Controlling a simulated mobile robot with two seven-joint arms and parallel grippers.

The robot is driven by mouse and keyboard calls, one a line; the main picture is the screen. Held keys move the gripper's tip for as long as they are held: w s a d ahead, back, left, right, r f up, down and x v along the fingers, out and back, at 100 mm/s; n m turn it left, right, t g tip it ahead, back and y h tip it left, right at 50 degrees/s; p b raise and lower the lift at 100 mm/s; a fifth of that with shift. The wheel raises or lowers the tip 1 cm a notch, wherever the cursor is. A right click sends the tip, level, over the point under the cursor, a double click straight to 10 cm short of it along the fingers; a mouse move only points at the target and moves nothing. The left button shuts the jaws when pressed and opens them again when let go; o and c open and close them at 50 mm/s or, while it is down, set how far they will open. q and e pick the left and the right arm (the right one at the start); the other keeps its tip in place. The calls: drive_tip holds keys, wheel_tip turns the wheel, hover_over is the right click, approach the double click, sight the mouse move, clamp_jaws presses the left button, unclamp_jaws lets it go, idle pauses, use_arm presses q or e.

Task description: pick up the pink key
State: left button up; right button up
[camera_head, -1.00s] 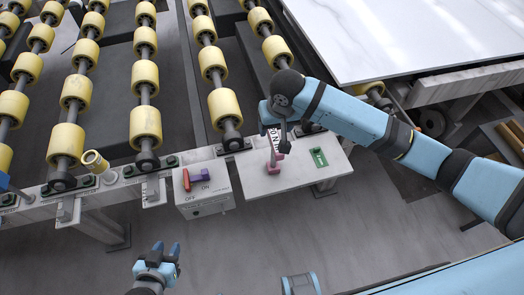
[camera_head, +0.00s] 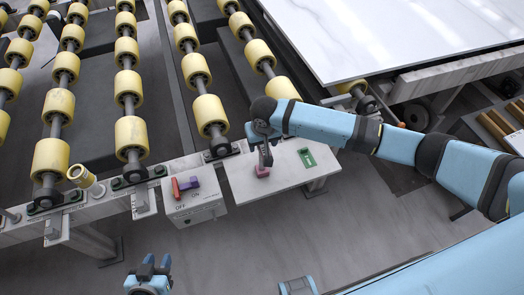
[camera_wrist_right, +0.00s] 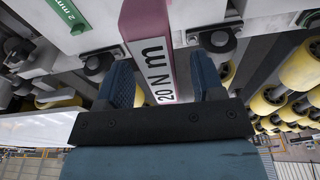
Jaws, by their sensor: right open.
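The pink key (camera_wrist_right: 133,20) carries a white "20 N m" label in the right wrist view. It stands between the two fingers of my right gripper (camera_wrist_right: 163,82), with dark gaps beside it; the fingers are apart. In the head view a small pink part of the key (camera_head: 262,172) shows on the white shelf (camera_head: 235,187), below my right gripper (camera_head: 263,152), which hides the rest. My left gripper (camera_head: 151,268) is empty, fingers apart, at the bottom of the head view.
A green "2 mm" key (camera_head: 307,158) lies on the shelf to the right. A switch box (camera_head: 195,208) with a red and purple lever stands to the left. Yellow roller rows (camera_head: 130,137) and a white stone slab (camera_head: 400,35) lie behind.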

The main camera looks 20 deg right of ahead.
drive_tip(key=shift+w+f, duration=0.2)
drive_tip(key=shift+f, duration=1.05)
clamp_jaws()
